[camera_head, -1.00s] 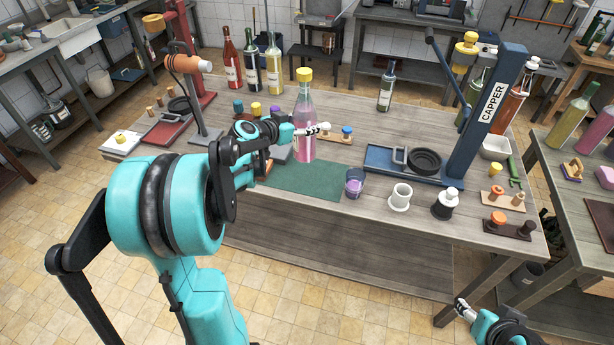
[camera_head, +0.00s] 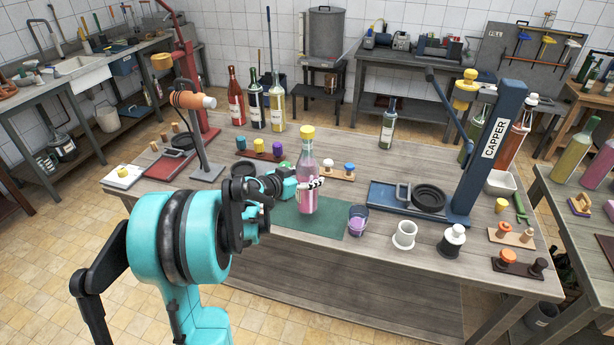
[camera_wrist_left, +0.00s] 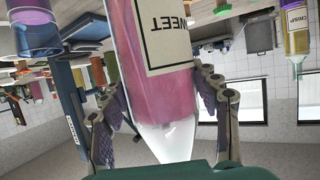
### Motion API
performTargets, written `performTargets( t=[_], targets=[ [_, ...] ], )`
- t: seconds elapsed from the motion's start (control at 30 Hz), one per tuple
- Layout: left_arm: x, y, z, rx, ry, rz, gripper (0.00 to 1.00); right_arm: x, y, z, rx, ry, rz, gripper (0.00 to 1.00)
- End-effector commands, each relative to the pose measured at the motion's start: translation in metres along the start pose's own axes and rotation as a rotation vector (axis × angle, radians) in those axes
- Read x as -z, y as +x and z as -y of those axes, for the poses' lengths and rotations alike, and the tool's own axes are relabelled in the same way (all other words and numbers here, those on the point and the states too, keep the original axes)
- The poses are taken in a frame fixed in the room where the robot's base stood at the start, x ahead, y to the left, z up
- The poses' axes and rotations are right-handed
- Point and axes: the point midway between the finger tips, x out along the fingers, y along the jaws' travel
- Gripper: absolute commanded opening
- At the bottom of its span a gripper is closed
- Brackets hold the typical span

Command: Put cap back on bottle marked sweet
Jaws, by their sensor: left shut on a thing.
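My right gripper is not in view.
A glass of purple liquid (camera_head: 357,220) stands right of the bottle. A rack of coloured caps (camera_head: 259,147) and a small peg board (camera_head: 338,172) lie behind. The blue capper (camera_head: 490,140) stands at the right, with a white cup (camera_head: 404,236) in front.

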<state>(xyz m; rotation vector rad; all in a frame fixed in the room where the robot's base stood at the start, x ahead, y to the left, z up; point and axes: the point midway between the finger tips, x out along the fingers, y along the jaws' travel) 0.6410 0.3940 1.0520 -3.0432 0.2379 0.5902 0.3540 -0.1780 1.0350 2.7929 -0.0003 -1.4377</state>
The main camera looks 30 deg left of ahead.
Motion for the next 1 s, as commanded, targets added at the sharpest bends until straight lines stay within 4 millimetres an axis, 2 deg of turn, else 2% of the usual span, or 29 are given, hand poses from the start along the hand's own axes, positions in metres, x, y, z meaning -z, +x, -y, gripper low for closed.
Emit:
performTargets(
  t=[0.27,0.67,0.7,0.77,0.8,1.0],
  targets=[
    [-0.03,0.013,0.0,0.001,-0.001,-0.002,0.0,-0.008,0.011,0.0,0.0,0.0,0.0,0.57],
    [-0.034,0.014,0.0,0.001,-0.001,-0.002,0.0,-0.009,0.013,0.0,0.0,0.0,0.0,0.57],
    [-0.035,0.014,0.0,0.0,0.0,0.0,0.64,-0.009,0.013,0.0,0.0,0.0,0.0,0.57],
    [-0.035,0.014,0.0,0.0,0.0,0.0,0.8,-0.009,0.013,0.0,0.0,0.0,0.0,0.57],
    [-0.035,0.014,0.0,0.0,0.0,0.0,0.82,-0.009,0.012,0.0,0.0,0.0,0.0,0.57],
    [-0.034,0.014,0.0,0.0,0.0,0.0,0.82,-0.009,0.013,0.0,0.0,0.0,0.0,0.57]
  ],
)
